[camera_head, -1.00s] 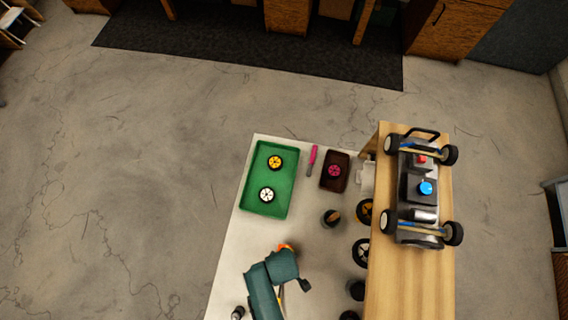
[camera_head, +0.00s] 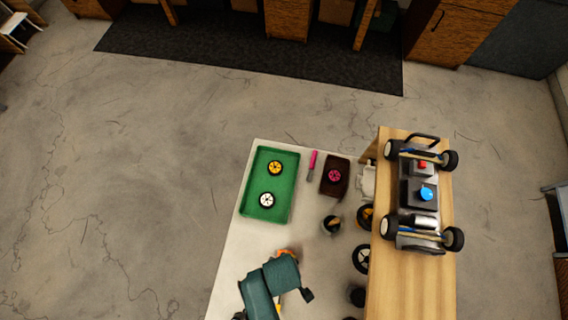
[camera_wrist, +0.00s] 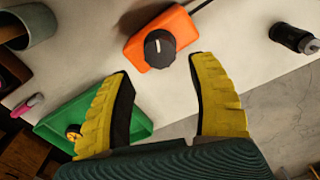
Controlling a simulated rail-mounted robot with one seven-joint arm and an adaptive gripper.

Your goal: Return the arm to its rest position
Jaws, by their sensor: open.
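My gripper (camera_wrist: 165,112) shows in the wrist view with its two yellow fingers spread wide and nothing between them. Beyond the fingertips, an orange box with a black knob (camera_wrist: 160,45) sits on the white table. In the head view my teal arm (camera_head: 268,285) is over the lower part of the table and hides most of the orange box (camera_head: 287,252). The fingers are mostly hidden there. The RC car (camera_head: 420,190) stands on the wooden shelf (camera_head: 410,285) at the right, clear of my arm.
A green tray (camera_head: 283,208) holds a yellow wheel (camera_head: 275,168) and a white wheel (camera_head: 267,200). A dark tray (camera_head: 343,163) holds a pink wheel (camera_head: 334,176). A pink-handled tool (camera_head: 312,162), a cup (camera_head: 331,225) and several wheels lie nearby.

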